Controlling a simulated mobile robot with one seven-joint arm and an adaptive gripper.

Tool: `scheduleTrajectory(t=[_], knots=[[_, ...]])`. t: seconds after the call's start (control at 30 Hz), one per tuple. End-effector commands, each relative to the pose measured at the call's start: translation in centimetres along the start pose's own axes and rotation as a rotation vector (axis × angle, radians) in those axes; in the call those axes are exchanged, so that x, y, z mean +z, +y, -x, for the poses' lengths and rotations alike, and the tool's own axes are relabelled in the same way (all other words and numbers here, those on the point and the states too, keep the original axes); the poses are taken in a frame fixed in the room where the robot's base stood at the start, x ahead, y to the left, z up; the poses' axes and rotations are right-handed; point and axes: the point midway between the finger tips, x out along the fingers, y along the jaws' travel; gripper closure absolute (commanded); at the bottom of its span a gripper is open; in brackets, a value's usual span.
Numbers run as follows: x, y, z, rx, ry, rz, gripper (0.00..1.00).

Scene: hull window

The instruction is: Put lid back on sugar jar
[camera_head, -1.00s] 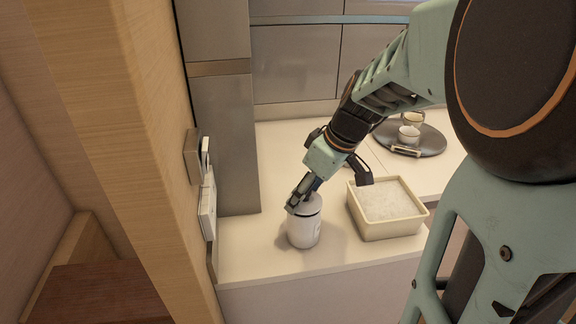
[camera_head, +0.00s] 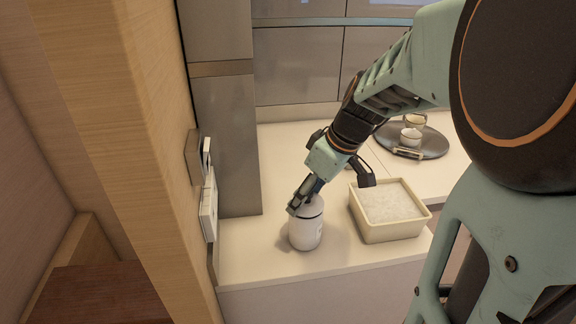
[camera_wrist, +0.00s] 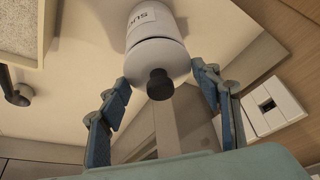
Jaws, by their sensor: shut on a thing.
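The white sugar jar (camera_head: 305,236) stands upright near the front left of the counter. Its lid (camera_head: 311,209) sits at the jar's mouth, with a thin dark seam between them. In the wrist view the jar (camera_wrist: 150,22) shows part of its lettering, and the lid (camera_wrist: 161,62) has a dark knob (camera_wrist: 159,85) facing the camera. My gripper (camera_head: 303,205) comes down from the upper right, its fingers at the lid. Whether the lid is fully seated is hard to tell.
A cream square container (camera_head: 392,226) with pale contents stands right of the jar. A dark round tray (camera_head: 431,146) with cups is farther back. A wooden post (camera_head: 130,150) and wall switches (camera_head: 208,205) border the left. The counter's front edge is close to the jar.

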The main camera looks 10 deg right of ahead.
Motion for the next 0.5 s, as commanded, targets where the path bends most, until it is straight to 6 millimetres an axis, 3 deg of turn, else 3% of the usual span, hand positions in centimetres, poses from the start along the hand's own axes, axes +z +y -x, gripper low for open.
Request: scheduleTrajectory(t=[0.23, 0.27, 0.43, 0.5], knots=[[-0.03, 0.02, 0.04, 0.001, 0.0, 0.0, 0.66], [-0.03, 0.02, 0.04, 0.001, 0.0, 0.0, 0.41], [-0.02, 0.02, 0.04, 0.001, 0.0, 0.0, 0.22], [-0.02, 0.02, 0.03, 0.001, 0.0, 0.0, 0.22]])
